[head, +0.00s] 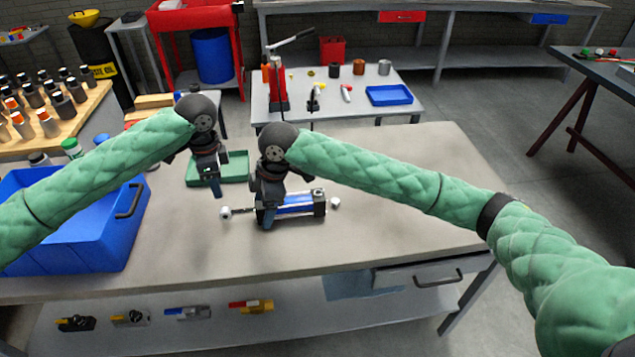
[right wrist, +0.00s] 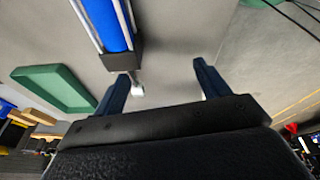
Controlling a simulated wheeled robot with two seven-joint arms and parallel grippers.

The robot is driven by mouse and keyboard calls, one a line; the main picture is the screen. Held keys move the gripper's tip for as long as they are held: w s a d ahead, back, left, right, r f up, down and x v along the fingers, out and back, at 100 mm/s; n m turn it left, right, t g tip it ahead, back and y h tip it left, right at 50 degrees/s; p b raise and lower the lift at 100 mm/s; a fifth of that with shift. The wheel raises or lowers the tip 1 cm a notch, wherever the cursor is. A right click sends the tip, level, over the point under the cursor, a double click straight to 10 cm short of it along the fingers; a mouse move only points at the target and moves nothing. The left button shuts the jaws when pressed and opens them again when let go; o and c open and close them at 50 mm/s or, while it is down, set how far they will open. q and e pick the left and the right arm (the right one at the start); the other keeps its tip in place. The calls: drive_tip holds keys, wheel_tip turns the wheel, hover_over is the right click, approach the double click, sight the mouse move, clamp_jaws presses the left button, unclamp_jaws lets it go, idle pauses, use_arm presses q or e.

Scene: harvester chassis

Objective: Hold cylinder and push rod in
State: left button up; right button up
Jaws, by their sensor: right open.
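The cylinder (head: 298,204) lies on the grey table, a blue barrel with dark end blocks. Its rod sticks out to the left and ends in a pale eye (head: 226,212); a pale piece (head: 336,202) is at its right end. My right gripper (head: 268,217) is at the cylinder's left part, covering some of it. In the right wrist view, its fingers (right wrist: 163,70) are apart, with the blue barrel (right wrist: 106,22) above left and a pale end piece (right wrist: 137,89) near the left finger. My left gripper (head: 216,190) points down above the table, left of the cylinder; its jaw gap is unclear.
A green tray (head: 236,168) lies behind the cylinder, also in the right wrist view (right wrist: 62,86). A large blue bin (head: 95,245) stands at the table's left. The table's right side is clear. A drawer (head: 430,274) hangs under the front edge.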

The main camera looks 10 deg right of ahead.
sight(318, 202)
drive_tip(key=w+d+h, duration=0.1)
drive_tip(key=w+d, duration=0.1)
drive_tip(key=d, duration=0.2)
drive_tip(key=w+d+m+h, duration=0.1)
drive_tip(key=d, duration=0.4)
drive_tip(key=w+d+h, duration=0.1)
drive_tip(key=w+d, duration=0.1)
drive_tip(key=d, duration=0.2)
drive_tip(key=shift+w+d+f, duration=0.15)
drive_tip(key=shift+w+f, duration=0.1)
drive_tip(key=shift+w, duration=0.05)
drive_tip(key=shift+w+d+f+m, duration=0.1)
drive_tip(key=shift+d+m, duration=0.2)
drive_tip(key=shift+d, duration=0.25)
drive_tip(key=shift+f, duration=3.8)
clamp_jaws()
drive_tip(key=c, duration=0.8)
unclamp_jaws()
drive_tip(key=c, duration=0.7)
drive_tip(key=shift+o, duration=0.2)
